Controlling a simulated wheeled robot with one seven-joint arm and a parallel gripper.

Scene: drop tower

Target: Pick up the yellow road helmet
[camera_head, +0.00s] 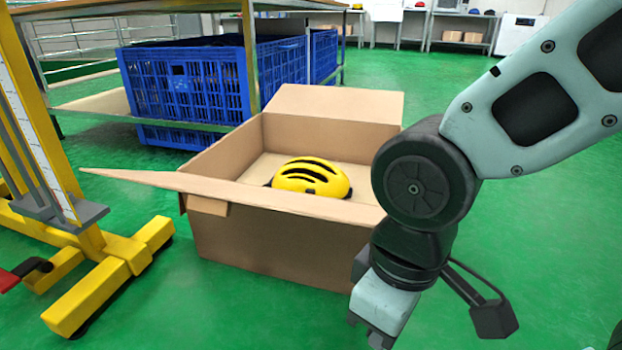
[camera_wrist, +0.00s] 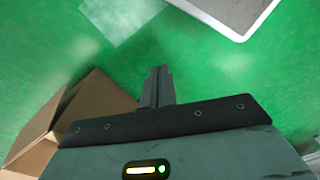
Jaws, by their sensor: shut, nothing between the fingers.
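The yellow road helmet (camera_head: 312,177) with dark vents lies inside an open cardboard box (camera_head: 290,240) on the floor in the head view. The box's front wall hides its lower part. My gripper (camera_head: 378,340) is in front of the box's right side, outside it, pointing down. In the wrist view my gripper's fingers (camera_wrist: 158,85) are together with nothing between them. The helmet is not in the wrist view; only flaps of the cardboard box (camera_wrist: 90,105) show at the left.
A yellow steel frame (camera_head: 110,265) stands left of the box. Blue crates (camera_head: 190,85) sit on a metal shelf behind it. A box flap (camera_head: 150,180) sticks out to the left. Green floor (camera_head: 480,220) is clear to the right. A pale, white-edged object (camera_wrist: 235,15) shows in the wrist view.

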